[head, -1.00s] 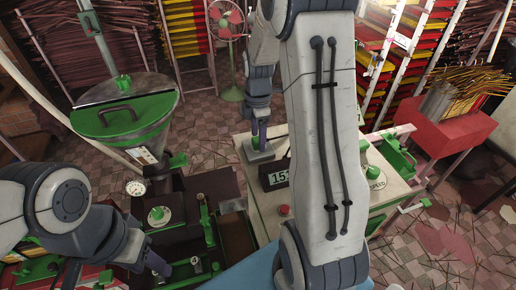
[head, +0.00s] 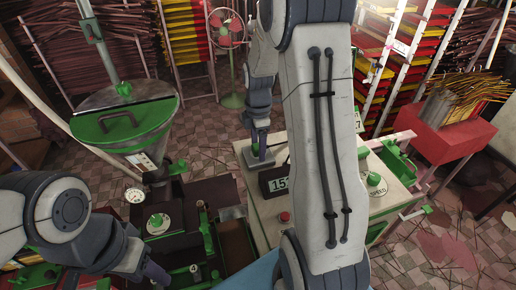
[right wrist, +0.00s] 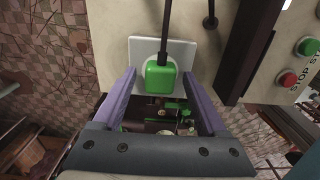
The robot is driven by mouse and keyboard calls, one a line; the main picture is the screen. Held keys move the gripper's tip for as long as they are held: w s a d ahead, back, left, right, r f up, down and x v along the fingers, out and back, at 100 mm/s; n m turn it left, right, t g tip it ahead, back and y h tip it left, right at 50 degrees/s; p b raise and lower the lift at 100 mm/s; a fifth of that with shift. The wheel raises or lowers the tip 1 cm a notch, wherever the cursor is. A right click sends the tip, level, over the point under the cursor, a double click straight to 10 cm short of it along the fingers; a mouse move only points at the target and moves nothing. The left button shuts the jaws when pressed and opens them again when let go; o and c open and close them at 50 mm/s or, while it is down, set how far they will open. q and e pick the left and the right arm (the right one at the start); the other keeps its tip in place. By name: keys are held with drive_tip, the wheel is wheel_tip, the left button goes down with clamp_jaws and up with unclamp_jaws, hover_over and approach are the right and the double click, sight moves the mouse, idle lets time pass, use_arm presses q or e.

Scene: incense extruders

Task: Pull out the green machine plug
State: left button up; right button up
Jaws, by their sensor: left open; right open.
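The green plug (right wrist: 160,75) with its black cord sits against a pale square plate (right wrist: 178,48) in the right wrist view. My right gripper (right wrist: 161,72) is open, with one purple finger on each side of the plug. I cannot tell whether either finger touches it. In the head view the right gripper (head: 262,145) is over the plate (head: 256,160) on the machine's top, and the plug is mostly hidden there. My left gripper (head: 154,271) is open at the lower left, away from the plug.
A numbered display (head: 278,180) and a red button (head: 285,216) are close to the plate. The right wrist view shows a green button (right wrist: 308,46) and a red button (right wrist: 288,78). A green-lidded hopper (head: 124,118) stands at the left. My right arm hides part of the machine.

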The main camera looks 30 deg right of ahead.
idle(0.5)
clamp_jaws()
drive_tip(key=shift+r+p, duration=0.2)
drive_tip(key=shift+p, duration=0.1)
drive_tip(key=shift+r+p, duration=2.55)
drive_tip(key=shift+r, duration=0.3)
